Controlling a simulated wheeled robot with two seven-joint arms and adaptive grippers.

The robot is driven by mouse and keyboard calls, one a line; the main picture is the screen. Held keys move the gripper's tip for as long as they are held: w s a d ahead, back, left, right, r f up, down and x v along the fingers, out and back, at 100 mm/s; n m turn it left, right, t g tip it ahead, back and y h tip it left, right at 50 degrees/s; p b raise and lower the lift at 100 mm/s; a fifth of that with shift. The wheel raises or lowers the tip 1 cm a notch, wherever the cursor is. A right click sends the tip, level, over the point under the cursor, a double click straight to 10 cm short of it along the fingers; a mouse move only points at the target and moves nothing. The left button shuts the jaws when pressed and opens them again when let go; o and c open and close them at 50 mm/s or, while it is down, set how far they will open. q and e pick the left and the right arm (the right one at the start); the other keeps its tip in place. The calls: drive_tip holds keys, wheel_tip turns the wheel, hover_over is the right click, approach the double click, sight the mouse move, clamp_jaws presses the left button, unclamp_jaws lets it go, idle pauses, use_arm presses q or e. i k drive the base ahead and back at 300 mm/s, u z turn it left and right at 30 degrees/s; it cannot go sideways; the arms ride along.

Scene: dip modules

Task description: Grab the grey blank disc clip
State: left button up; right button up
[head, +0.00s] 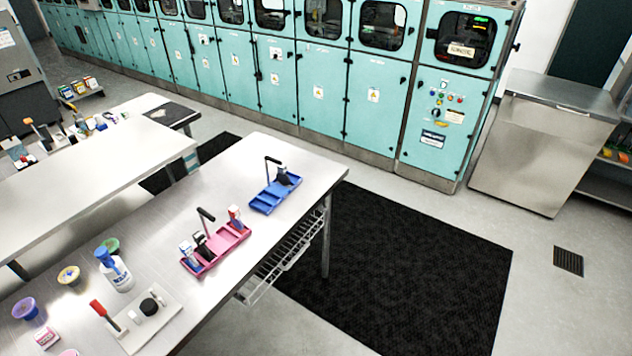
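Neither of my grippers shows in the head view. I cannot pick out a grey blank disc clip for certain; things on the table are small. A blue tray (264,203) on the near metal table holds a dark grey or black piece (283,177) and has an upright black handle. A pink tray (226,243) nearer the camera holds a dark piece (203,249), a white-and-blue piece (187,253) and a red-and-white piece (236,216). Which of these, if any, is the clip is too small to tell.
The metal table (225,185) also bears a white bottle (116,272), small cups and a white board (138,331) with a red-handled tool. A second table (75,185) stands left. Teal cabinets (315,85) line the back. A black mat (400,265) leaves clear floor at right.

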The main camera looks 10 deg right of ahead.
sight(283, 180)
drive_tip(key=z, duration=0.5)
drive_tip(key=i, duration=1)
drive_tip(key=u, duration=0.35)
